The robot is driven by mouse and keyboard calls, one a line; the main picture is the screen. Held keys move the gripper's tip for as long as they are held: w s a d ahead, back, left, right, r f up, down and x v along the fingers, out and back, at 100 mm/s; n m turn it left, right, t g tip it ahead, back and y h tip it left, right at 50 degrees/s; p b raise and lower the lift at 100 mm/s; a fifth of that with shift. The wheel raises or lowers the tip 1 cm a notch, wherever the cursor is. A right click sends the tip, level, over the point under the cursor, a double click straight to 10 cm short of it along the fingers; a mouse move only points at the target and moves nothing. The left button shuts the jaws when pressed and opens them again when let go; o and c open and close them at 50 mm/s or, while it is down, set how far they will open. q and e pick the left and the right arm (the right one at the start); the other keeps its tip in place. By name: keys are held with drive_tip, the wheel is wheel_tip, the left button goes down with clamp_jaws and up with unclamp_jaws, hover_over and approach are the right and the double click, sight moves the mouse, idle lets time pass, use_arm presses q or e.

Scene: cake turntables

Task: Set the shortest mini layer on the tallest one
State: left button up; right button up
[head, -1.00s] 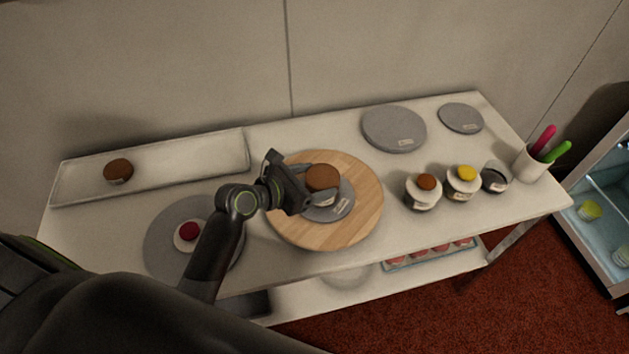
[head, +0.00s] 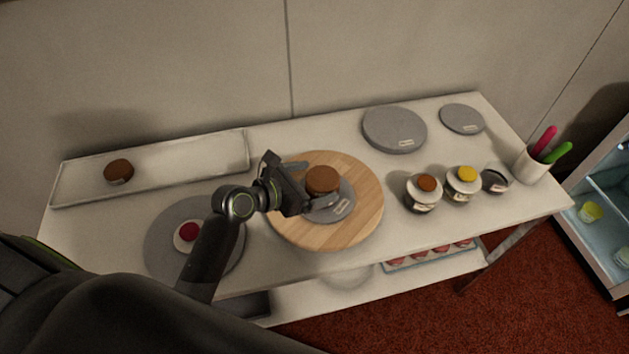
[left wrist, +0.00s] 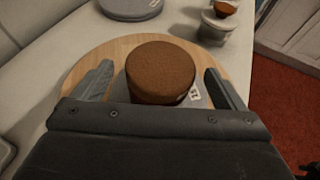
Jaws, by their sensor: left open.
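A round brown mini layer (head: 323,177) sits over a grey disc (head: 345,208) on the round wooden board (head: 360,225). Below its top a darker brown band shows, seemingly another layer under it; the join is hard to make out. My left gripper (head: 300,182) is open at this brown piece. In the left wrist view my left gripper (left wrist: 160,85) has one finger on each side of the brown layer (left wrist: 160,70), with gaps visible. Another brown mini layer (head: 118,170) with a small label lies on the white tray at the left. My right gripper is not in view.
The white tray (head: 215,155) lies at the back left. A grey turntable (head: 165,255) at front left holds a white piece with a red top (head: 188,232). Several jars (head: 424,197) and a cup of tools (head: 530,165) stand right. Grey discs (head: 394,128) lie behind.

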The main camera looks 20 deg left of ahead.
use_arm(q)
drive_tip(key=v, duration=1.1)
drive_tip(key=shift+a, duration=0.15)
drive_tip(key=shift+s, duration=0.15)
